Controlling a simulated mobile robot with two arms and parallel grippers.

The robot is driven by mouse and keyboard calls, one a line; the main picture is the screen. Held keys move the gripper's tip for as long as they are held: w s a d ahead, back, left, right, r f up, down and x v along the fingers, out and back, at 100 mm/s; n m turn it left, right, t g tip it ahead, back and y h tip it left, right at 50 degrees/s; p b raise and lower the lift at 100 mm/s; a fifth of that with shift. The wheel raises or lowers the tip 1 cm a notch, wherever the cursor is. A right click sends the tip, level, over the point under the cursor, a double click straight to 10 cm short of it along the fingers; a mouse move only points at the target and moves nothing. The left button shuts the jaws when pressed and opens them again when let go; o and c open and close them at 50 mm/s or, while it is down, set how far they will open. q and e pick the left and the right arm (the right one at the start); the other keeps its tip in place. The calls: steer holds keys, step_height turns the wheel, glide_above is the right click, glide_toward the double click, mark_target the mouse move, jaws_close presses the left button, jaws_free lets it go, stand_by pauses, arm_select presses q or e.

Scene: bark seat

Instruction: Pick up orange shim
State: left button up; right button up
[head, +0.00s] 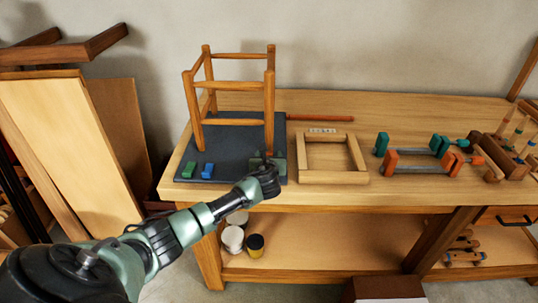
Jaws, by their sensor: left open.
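I cannot make out the orange shim; it may be hidden behind my left gripper. A green shim (189,169) and a blue shim (207,171) lie side by side on the dark mat (228,140), near its front left. My left gripper (267,160) is open over the mat's front right corner, by the front right leg of the wooden stool frame (239,84). My wrist and gripper cover that part of the mat. My right gripper is out of view.
The stool frame stands on the mat. To the right on the workbench (400,108) are a square wooden frame (332,176), a reddish rod (320,118), clamps with green and orange jaws (391,161), and a wooden tool block (502,158). Cans (233,238) stand on the lower shelf.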

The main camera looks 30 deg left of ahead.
arm_select(q)
jaws_close()
stand_by(0.3)
